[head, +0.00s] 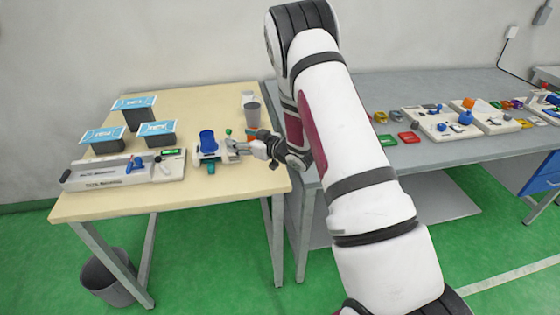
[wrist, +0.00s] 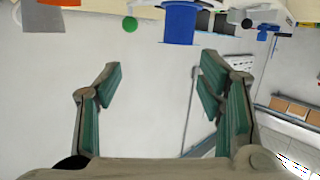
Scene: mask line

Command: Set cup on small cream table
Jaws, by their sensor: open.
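A blue cup (head: 207,139) stands near the front right of the cream table (head: 110,200), right of a long grey device. My gripper (head: 222,151) reaches in from the right, low beside the cup in the head view. In the wrist view, the blue cup (wrist: 180,22) shows at the top edge, beyond the fingertips. My gripper (wrist: 155,78) is open there, and the space between its green-padded fingers is empty. My arm may hide part of the table's right side.
A grey cup (head: 253,115) stands behind my gripper. The long grey device (head: 110,174) and several dark boxes with blue-white tops (head: 133,103) fill the left. A grey bench (head: 435,190) with coloured parts adjoins on the right. A bin (head: 105,277) stands below.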

